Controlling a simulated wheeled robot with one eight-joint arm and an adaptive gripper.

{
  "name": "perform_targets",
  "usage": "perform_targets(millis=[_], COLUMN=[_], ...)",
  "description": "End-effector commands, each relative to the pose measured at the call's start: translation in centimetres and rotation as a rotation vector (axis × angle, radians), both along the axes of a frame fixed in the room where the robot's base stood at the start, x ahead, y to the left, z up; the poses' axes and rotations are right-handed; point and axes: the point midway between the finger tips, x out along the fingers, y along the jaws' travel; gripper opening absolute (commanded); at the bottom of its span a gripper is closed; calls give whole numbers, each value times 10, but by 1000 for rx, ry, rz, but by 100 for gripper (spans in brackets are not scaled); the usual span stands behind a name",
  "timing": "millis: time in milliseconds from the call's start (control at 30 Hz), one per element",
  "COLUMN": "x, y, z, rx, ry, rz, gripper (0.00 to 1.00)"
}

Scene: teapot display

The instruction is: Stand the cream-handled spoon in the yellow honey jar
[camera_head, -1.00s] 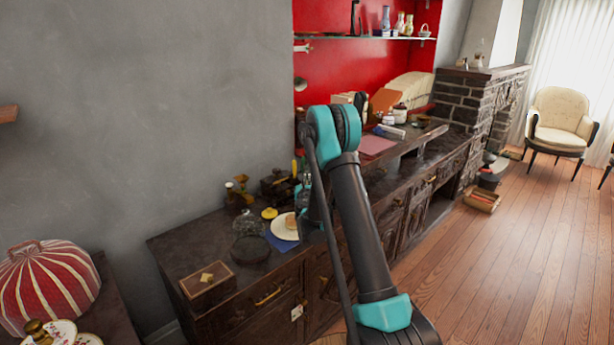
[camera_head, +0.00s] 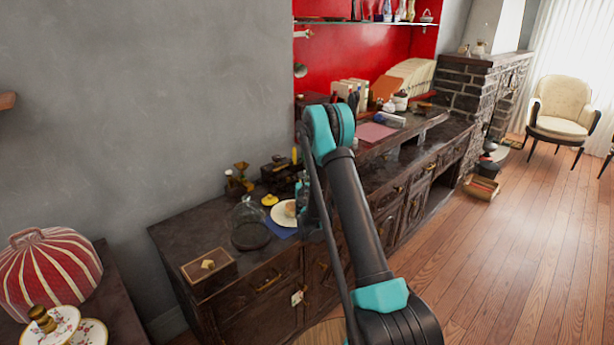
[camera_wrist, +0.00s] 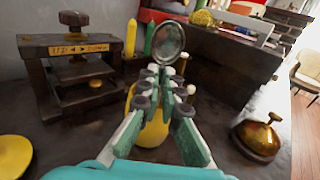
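The spoon (camera_wrist: 169,41) shows in the wrist view as a grey, dark-rimmed oval bowl pointing up, just beyond my fingertips. My gripper (camera_wrist: 166,82) looks shut on it near the neck; its handle is hidden by the fingers. The yellow honey jar (camera_wrist: 151,134) is behind and below the fingers, partly covered by them. I cannot tell whether the spoon's lower end is inside the jar or in front of it. In the head view my arm hides the gripper, spoon and jar.
A small wooden press (camera_wrist: 78,70) stands to the left, with yellow (camera_wrist: 131,38) and green (camera_wrist: 149,38) candles beside it. A brass bell (camera_wrist: 258,137) is at right. A yellow disc (camera_wrist: 12,158) lies at left. In the head view, a glass dome (camera_head: 248,225) stands on the dark cabinet (camera_head: 190,232).

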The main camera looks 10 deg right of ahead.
Motion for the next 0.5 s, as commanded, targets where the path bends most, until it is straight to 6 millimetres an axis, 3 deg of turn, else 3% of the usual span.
perform_targets(millis=[100,300,500], x=[0,0,0], y=[0,0,0], z=[0,0,0], rx=[0,0,0], ry=[0,0,0], rz=[0,0,0], gripper=[0,28,29])
